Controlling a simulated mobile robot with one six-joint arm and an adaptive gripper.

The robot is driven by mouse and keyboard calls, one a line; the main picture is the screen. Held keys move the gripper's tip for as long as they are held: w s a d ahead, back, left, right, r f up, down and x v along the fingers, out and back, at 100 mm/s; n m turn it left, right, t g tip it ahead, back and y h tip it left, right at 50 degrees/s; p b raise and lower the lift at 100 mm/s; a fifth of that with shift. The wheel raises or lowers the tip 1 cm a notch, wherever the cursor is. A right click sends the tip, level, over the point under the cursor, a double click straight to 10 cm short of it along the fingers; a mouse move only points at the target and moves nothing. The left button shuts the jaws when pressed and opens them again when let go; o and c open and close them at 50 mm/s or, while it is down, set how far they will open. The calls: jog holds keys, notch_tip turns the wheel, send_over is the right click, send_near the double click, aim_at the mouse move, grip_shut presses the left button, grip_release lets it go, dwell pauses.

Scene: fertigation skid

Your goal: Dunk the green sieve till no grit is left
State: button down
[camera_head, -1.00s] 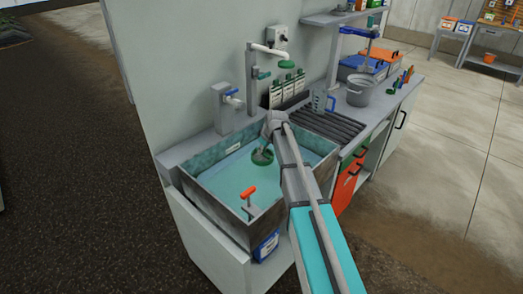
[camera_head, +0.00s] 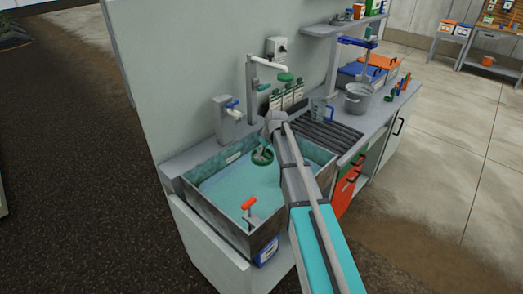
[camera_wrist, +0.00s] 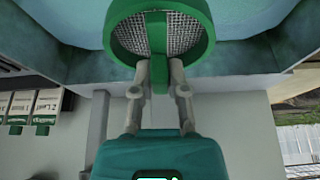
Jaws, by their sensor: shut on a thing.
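The green sieve (camera_head: 262,156) is a round green ring with a grey mesh, seen close up in the wrist view (camera_wrist: 206,35). My gripper (camera_wrist: 159,75) is shut on the sieve's green handle and holds it over the sink basin (camera_head: 192,196). The sieve is tilted and appears just above the blue-green water (camera_head: 240,190). No grit shows on the visible mesh, but part of it is hidden by a green bar and the frame edge.
A red-handled fitting (camera_head: 249,206) stands at the basin's front.

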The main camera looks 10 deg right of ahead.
jog(key=shift+r+p, duration=0.4)
jog(key=shift+r, duration=0.25)
dwell(1.0)
